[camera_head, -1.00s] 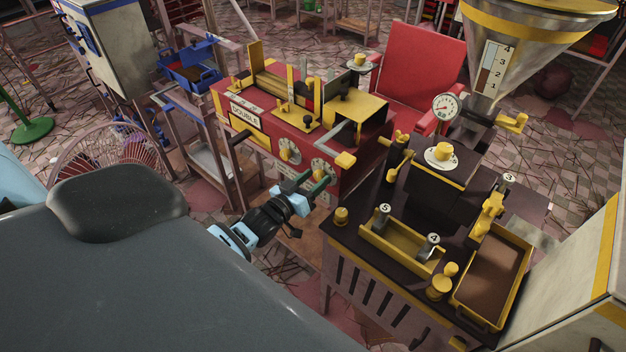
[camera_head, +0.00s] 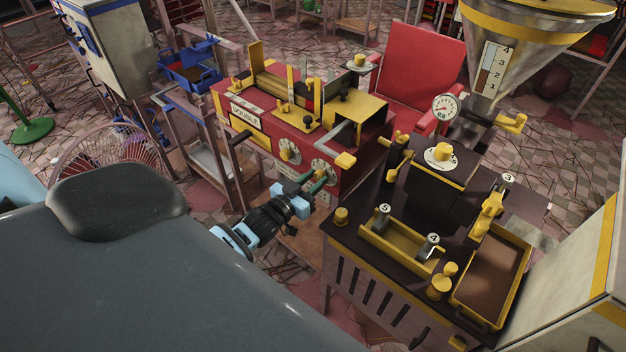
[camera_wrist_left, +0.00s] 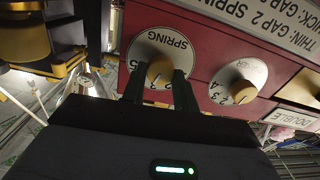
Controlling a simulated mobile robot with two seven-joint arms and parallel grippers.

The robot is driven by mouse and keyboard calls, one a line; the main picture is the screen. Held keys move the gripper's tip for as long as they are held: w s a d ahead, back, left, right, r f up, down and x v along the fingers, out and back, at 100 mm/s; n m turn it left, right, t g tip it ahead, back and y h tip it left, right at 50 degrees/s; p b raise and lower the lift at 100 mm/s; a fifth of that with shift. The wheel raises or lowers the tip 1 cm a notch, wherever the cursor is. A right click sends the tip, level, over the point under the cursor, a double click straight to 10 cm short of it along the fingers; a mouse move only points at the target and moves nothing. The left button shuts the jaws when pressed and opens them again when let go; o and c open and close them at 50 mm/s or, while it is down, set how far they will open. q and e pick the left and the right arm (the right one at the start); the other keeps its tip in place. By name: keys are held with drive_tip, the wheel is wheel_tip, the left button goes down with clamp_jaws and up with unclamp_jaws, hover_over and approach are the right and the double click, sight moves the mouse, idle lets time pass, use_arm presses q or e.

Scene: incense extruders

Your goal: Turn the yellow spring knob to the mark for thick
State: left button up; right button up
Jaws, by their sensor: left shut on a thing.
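The yellow spring knob (camera_wrist_left: 160,70) sits at the centre of a white dial lettered SPRING (camera_wrist_left: 148,52) on the red machine's front. My left gripper (camera_wrist_left: 168,82) is shut on this knob, with one dark finger on each side. The dial's numbers are partly covered by the fingers, so I cannot tell which mark the knob points to. In the head view the spring dial (camera_head: 323,168) is the right one of two, with my left gripper (camera_head: 318,183) reaching it from below left. My right gripper is not in view.
The second dial has its own yellow knob (camera_wrist_left: 243,92), close beside the gripper. A printed label (camera_wrist_left: 270,20) reads THIN and THICK with gap and spring settings, partly cut off. A dark bench (camera_head: 350,243) with yellow trays stands close to the right of my left arm.

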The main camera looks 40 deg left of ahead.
use_arm(q)
drive_tip(key=shift+m, duration=2)
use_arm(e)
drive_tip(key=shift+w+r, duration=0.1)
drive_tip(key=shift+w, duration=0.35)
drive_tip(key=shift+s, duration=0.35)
use_arm(q)
drive_tip(key=o, duration=1)
drive_tip(key=shift+c, duration=0.2)
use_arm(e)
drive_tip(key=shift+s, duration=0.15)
use_arm(q)
drive_tip(key=shift+s, duration=0.25)
drive_tip(key=s, duration=0.7)
drive_tip(key=shift+s+a, duration=0.2)
drive_tip(key=shift+a, duration=0.05)
